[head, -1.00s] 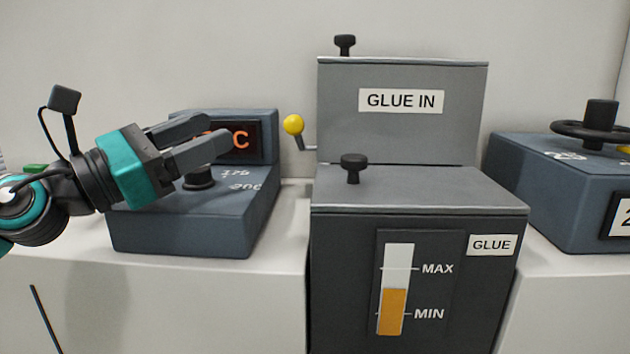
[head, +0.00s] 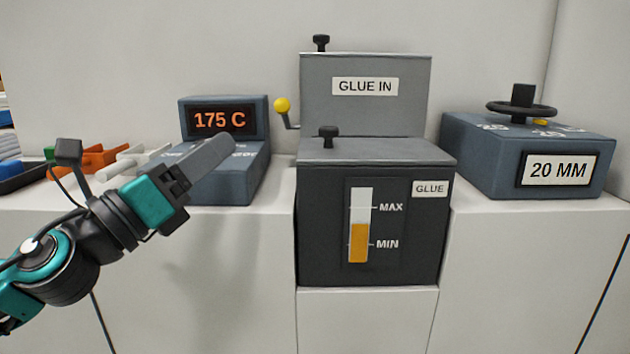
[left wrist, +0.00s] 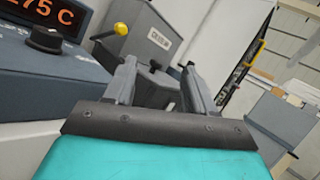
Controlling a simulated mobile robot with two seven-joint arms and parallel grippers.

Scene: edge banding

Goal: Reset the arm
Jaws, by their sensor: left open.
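My left gripper (head: 210,155) is in front of the temperature box (head: 228,178), whose display reads 175 C. It hides part of that box's top. In the left wrist view, its two fingers (left wrist: 160,85) stand apart with nothing between them. The teal arm comes in from the left. The temperature box also shows in the left wrist view (left wrist: 40,75), with a black knob. My right gripper is not in view.
The glue box (head: 425,240) with its GLUE IN lid (head: 415,110) and yellow-knobbed lever (head: 282,105) stands in the middle. A 20 MM box (head: 480,160) with a handwheel is at right. Orange (head: 90,160) and white (head: 130,162) tools lie at left.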

